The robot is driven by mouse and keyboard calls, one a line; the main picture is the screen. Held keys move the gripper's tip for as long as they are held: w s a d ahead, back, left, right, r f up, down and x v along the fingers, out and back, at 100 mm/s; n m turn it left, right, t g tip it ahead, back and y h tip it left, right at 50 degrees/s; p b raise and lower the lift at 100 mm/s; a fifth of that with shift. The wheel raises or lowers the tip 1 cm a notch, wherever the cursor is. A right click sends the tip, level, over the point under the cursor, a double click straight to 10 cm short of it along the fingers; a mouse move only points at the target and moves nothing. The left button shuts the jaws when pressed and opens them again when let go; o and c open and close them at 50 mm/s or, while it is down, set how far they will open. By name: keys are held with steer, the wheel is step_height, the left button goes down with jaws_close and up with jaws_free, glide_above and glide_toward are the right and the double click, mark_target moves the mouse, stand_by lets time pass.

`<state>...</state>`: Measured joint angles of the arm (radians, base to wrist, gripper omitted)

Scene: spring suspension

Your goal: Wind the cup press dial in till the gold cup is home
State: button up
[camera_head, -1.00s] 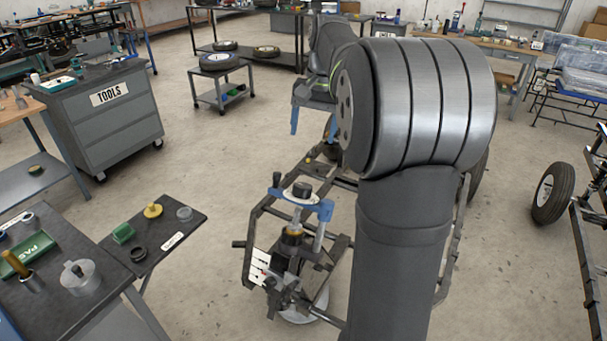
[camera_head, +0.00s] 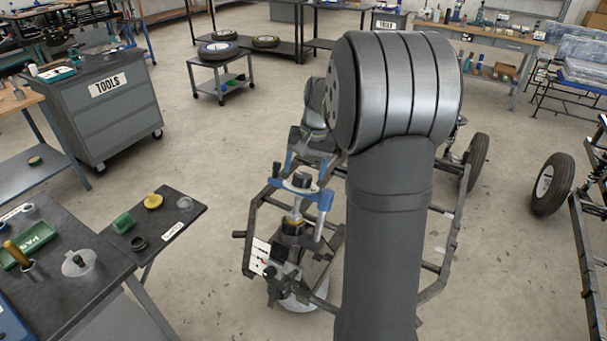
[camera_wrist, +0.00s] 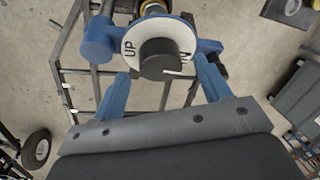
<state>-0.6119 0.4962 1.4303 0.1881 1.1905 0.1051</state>
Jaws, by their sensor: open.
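The cup press dial (camera_head: 288,184) is a pale disc with a black centre knob (camera_wrist: 158,57), above a blue press bracket (camera_head: 323,201). In the wrist view the dial (camera_wrist: 130,32) carries the letters "UP" and a partly covered word ending in "N". My gripper (camera_wrist: 163,66) is open, its blue fingers apart on either side of the knob. A gold part, seemingly the gold cup (camera_head: 292,228), sits on the press below the dial; only a sliver of gold shows in the wrist view (camera_wrist: 153,4).
The press stands on a dark frame (camera_head: 432,289) with a white card (camera_head: 260,258) beside it. At left, a dark side tray (camera_head: 183,216) holds a yellow piece (camera_head: 153,201), a green block and a black ring. The bench (camera_head: 85,300) is nearby. Open floor lies between.

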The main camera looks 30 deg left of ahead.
steer(key=shift+s+a+f, duration=0.1)
steer(key=shift+a+f, duration=0.1)
steer(key=shift+f, duration=1.1)
steer(key=c, duration=1)
steer(key=shift+m, duration=0.3)
steer(key=o, duration=1)
steer(key=shift+r, duration=0.15)
